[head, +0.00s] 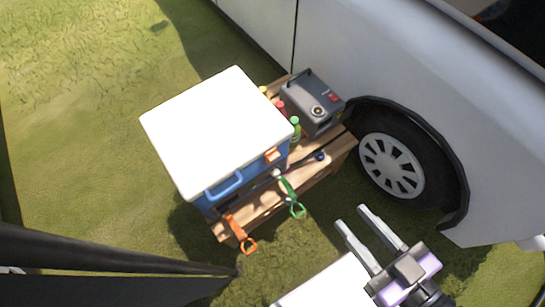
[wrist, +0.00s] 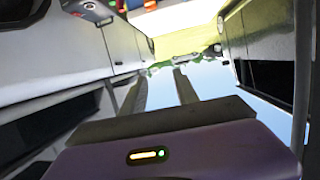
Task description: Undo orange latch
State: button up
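A cooler with a white lid (head: 215,125) and a blue body (head: 240,186) stands on a wooden crate. A small orange latch (head: 273,155) sits at the lid's edge on the side facing my arm, and it looks closed against the body. My gripper (head: 351,215) is at the lower right of the head view, apart from the cooler. Its two fingers are spread with nothing between them. The wrist view also shows the open fingers (wrist: 159,76); the orange latch cannot be made out clearly there.
A wooden crate (head: 337,152) carries the cooler, a grey box (head: 310,102) and a green bottle (head: 295,129). An orange-handled tool (head: 247,243) and a green-handled tool (head: 296,208) stick out in front. A white vehicle (head: 390,60) with a wheel (head: 392,165) stands behind. Grass is open at left.

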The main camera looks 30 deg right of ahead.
dwell(0.4)
jog(key=o, duration=0.5)
jog(key=shift+w+f, duration=0.1)
jog(key=shift+w, duration=0.05)
jog(key=t+h+b, duration=0.1)
jog(key=t+b, duration=0.2)
jog(key=b, duration=0.2)
send_near(273, 159)
jog(key=d+r, duration=0.5)
jog(key=r, duration=0.1)
notch_tip(273, 159, down, 7)
jog(key=w+a+n+y, duration=0.1)
jog(key=w+a+y, duration=0.1)
jog(key=a+y, duration=0.1)
jog(key=w, duration=0.7)
jog(key=shift+a, duration=0.2)
jog(key=shift+c, duration=0.3)
grip_shut()
